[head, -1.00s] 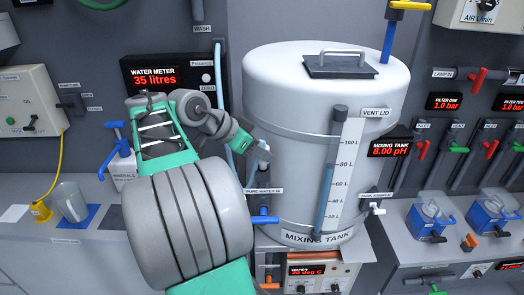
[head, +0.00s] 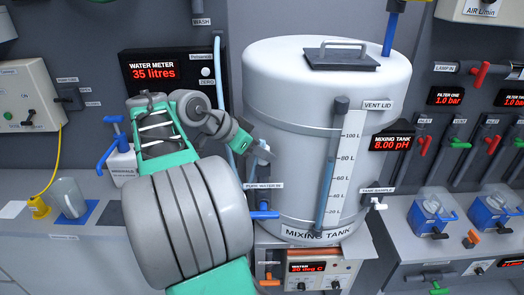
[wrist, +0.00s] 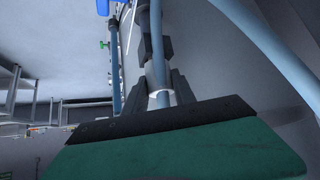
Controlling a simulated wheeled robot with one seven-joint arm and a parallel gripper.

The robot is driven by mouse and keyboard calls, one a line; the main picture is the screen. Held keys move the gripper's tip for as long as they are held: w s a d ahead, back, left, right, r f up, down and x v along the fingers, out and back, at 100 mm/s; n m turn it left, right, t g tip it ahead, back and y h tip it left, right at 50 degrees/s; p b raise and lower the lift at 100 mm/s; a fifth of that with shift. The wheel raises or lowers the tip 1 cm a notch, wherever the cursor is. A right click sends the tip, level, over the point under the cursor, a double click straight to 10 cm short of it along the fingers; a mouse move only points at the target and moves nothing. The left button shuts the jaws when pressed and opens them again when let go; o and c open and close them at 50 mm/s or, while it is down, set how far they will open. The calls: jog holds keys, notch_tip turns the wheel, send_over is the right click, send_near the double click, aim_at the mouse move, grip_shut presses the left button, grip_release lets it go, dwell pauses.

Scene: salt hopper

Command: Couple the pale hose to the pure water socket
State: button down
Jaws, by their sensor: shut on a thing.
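My gripper (head: 258,149) is at the left side of the mixing tank, shut on the pale hose's end. The pale hose (head: 219,75) hangs down the wall from near the wash label and passes behind my arm. In the wrist view the dark fingers (wrist: 160,88) close around a white collar on a pale blue hose (wrist: 163,98). The pure water socket, by its label (head: 264,186), has a dark pipe (head: 263,200) with a blue handle, just below my gripper. A dark fitting lies beyond my fingers in the wrist view. Whether hose and socket touch cannot be told.
The white mixing tank (head: 285,110) stands close to the right of my gripper. The water meter (head: 155,70) is on the wall behind my arm. A clear beaker (head: 69,199) on a blue mat and a white mineral container (head: 122,163) stand at left.

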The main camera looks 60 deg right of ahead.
jog(key=shift+f, duration=0.3)
jog(key=c, duration=0.9)
grip_release()
jog(key=shift+c, duration=0.2)
jog(key=shift+o, duration=0.3)
jog(key=o, duration=0.4)
jog(key=shift+r, duration=0.1)
jog(key=p+v, duration=0.4)
jog(key=v, duration=0.2)
